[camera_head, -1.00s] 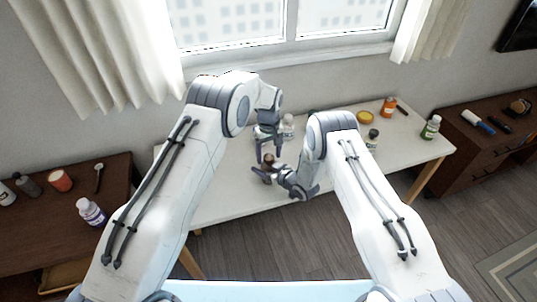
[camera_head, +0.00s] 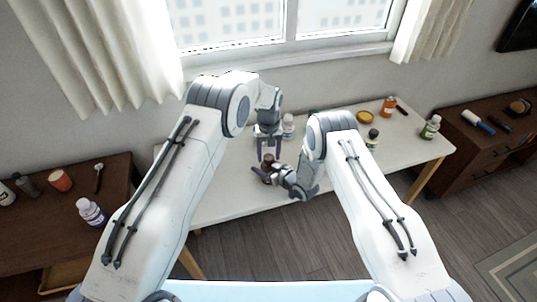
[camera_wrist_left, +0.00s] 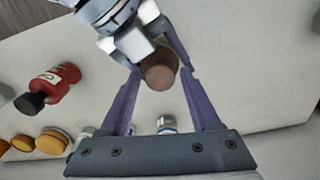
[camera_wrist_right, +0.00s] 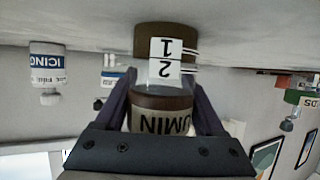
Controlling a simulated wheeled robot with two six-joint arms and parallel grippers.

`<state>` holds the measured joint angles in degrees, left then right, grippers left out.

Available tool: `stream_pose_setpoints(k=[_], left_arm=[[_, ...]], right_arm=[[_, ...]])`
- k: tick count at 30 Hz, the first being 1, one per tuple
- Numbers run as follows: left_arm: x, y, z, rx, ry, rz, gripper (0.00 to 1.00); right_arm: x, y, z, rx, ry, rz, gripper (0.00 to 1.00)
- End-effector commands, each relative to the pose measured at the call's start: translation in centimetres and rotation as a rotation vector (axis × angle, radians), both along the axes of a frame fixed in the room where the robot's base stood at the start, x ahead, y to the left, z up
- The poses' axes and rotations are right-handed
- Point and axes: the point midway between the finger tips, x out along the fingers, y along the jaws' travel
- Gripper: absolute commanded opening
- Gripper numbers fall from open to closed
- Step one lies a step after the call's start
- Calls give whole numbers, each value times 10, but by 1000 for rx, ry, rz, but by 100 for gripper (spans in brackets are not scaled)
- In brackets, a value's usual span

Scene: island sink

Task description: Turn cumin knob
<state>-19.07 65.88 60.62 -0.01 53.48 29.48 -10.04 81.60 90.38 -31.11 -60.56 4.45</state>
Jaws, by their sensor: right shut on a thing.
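The cumin jar (camera_wrist_right: 163,118) stands on the white table, its label upside down in the right wrist view. A brown part marked 1 and 2 (camera_wrist_right: 165,42) is at its table end. From above, the left wrist view shows its round brown knob (camera_wrist_left: 158,72); it also shows in the head view (camera_head: 268,158). My left gripper (camera_head: 268,156) points down over the knob, its fingers apart on either side with gaps. My right gripper (camera_head: 274,177) comes in from the right, low, and is shut on the jar's body. Its fingertips are partly hidden by the jar.
The white table (camera_head: 225,205) has free room in front.

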Motion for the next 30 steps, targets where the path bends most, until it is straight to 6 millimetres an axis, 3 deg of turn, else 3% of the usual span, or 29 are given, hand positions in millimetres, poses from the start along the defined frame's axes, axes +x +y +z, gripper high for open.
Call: stream_pose_setpoints(k=[13, 24, 30], left_arm=[[1, 0, 9, -1, -1, 1, 77], [1, 0, 82, -1, -3, 1, 77], [1, 0, 111, -1, -2, 1, 77]], right_arm=[[0, 0, 0, 1, -1, 0, 9], [0, 0, 0, 1, -1, 0, 9], [0, 0, 0, 1, -1, 0, 9]])
